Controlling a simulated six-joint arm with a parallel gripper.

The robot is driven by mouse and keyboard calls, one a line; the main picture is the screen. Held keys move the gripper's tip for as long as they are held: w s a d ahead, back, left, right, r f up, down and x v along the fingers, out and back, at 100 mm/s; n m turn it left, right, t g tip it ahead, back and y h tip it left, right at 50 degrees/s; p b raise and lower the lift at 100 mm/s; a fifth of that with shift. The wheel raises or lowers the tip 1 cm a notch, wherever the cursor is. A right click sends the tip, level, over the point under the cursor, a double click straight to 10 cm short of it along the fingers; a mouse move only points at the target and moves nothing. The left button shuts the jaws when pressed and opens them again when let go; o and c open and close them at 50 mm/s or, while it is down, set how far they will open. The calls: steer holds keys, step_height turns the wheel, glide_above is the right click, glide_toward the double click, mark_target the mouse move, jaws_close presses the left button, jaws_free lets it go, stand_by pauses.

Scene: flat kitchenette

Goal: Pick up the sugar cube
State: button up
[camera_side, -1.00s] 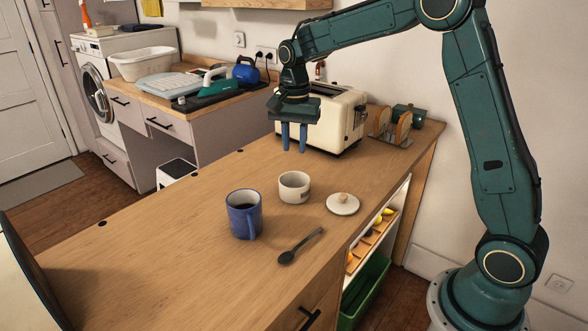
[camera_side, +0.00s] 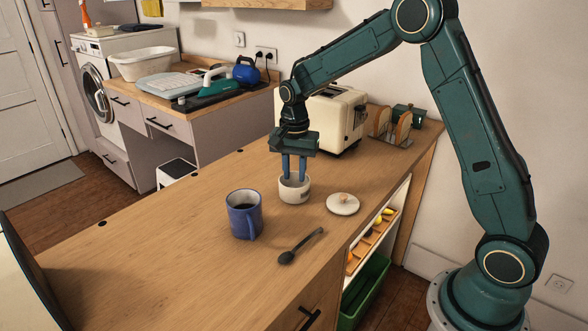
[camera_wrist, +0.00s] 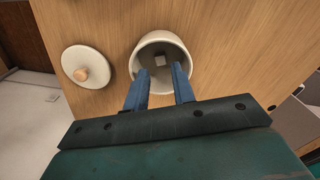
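The white sugar bowl (camera_side: 294,192) stands uncovered on the wooden counter; it also shows in the wrist view (camera_wrist: 137,62). In the wrist view a small pale sugar cube (camera_wrist: 159,60) lies inside the bowl. My gripper (camera_side: 295,179) points down at the bowl, its blue fingertips at or just inside the rim. In the wrist view the fingers of my gripper (camera_wrist: 161,74) are apart, with nothing between them, and the cube shows just past the tips. In the side view the cube is hidden by the bowl wall.
The bowl's lid (camera_side: 343,204) lies to its right. A blue mug (camera_side: 244,214) with dark liquid stands to the left, and a dark spoon (camera_side: 300,247) lies in front. A cream toaster (camera_side: 340,118) is behind my gripper.

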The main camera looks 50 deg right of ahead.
steer(key=shift+f, duration=2.2)
jaws_close()
